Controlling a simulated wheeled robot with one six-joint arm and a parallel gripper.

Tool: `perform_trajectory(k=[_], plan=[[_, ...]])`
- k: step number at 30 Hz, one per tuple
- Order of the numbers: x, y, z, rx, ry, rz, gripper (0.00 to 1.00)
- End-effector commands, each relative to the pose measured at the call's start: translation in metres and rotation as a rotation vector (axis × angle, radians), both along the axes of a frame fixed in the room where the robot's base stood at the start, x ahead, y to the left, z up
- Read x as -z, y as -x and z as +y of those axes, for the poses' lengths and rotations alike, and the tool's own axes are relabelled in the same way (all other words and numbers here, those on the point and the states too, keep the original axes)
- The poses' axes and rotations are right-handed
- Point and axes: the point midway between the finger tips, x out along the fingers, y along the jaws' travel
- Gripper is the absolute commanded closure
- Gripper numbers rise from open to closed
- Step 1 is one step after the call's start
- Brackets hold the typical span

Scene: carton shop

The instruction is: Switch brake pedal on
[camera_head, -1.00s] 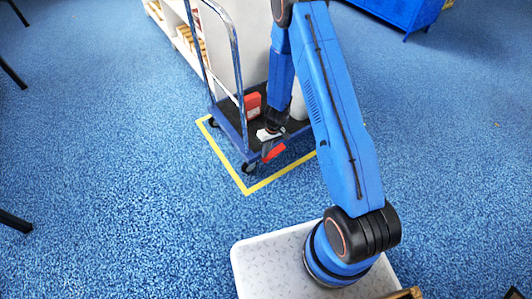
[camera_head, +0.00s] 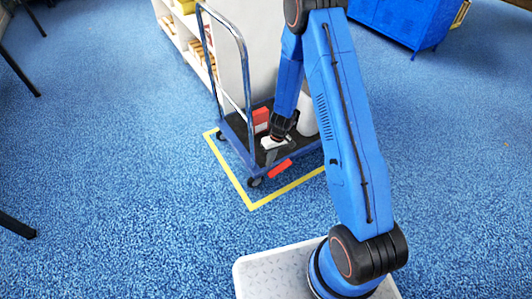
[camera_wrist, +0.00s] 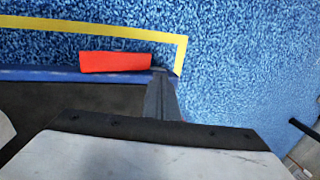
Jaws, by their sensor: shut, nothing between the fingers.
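The brake pedal (camera_head: 280,169) is a red bar at the near edge of the platform cart (camera_head: 236,132). In the wrist view the red pedal (camera_wrist: 115,62) lies along the cart's blue edge, beside the yellow floor line. My gripper (camera_head: 270,158) reaches down over the cart's dark deck, close to the pedal's left end in the head view. In the wrist view its fingers (camera_wrist: 161,76) are together and empty, just past the pedal's right end. I cannot tell whether they touch it, nor clearly whether the pedal is pressed.
A red and white box (camera_head: 261,119) and a pale cylinder (camera_head: 307,115) stand on the cart. Its tall handle (camera_head: 245,75) rises at the left. Yellow tape (camera_head: 251,207) marks the floor around it. Shelves and a blue cabinet (camera_head: 400,22) stand behind.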

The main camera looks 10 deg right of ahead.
Motion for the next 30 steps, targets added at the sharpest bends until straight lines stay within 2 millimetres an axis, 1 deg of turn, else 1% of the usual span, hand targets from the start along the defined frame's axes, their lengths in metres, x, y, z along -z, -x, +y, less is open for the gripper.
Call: perform_trajectory(k=[1, 9, 15, 21, 30], plan=[[-0.009, 0.000, 0.002, -0.002, 0.000, -0.003, 1.00], [-0.051, 0.004, 0.013, -0.002, 0.000, -0.001, 1.00], [-0.074, 0.006, 0.018, -0.001, -0.001, -0.001, 1.00], [-0.083, 0.007, 0.020, 0.000, 0.000, 0.001, 1.00], [-0.083, 0.007, 0.020, 0.000, 0.000, 0.001, 1.00]])
